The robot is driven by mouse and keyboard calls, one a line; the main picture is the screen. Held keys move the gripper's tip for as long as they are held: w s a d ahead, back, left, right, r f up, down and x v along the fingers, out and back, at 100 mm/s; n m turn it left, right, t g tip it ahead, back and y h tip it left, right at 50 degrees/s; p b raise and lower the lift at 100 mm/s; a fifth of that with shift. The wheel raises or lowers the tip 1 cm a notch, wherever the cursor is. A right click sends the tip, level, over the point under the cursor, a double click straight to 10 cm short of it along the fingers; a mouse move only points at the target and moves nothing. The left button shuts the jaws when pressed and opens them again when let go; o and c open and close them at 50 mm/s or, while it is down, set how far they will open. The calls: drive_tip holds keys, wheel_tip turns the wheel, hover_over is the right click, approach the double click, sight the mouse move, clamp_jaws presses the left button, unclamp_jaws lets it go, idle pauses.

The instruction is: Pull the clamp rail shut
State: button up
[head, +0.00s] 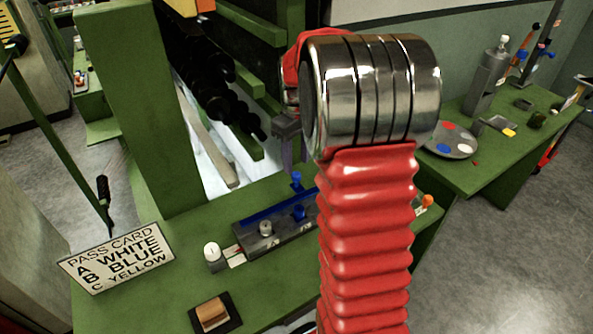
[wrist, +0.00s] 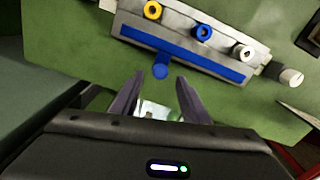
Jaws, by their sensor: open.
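The clamp rail is a blue bar along one long side of the grey spool block; it shows in the head view (head: 262,214) and the wrist view (wrist: 185,52). A blue knob (wrist: 160,71) sticks out from the rail, also seen in the head view (head: 296,178). The block (wrist: 268,68) holds a yellow spool (wrist: 153,10), a blue spool (wrist: 204,31) and a white spool (wrist: 245,52). In the head view my arm hides the block's right end. My gripper (wrist: 160,79) is open, its fingertips on either side of the knob's end in the picture; contact cannot be told.
A pass card (head: 118,258) lists A white, B blue, C yellow. A white-topped knob (head: 212,251) stands by the block's left end. A dark tray (head: 228,325) with a tan block lies in front. A green post (head: 150,110) rises behind left. A second bench (head: 480,170) stands at right.

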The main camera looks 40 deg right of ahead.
sight(296, 173)
drive_tip(key=shift+f, duration=2.35)
drive_tip(key=shift+c, duration=0.7)
clamp_jaws()
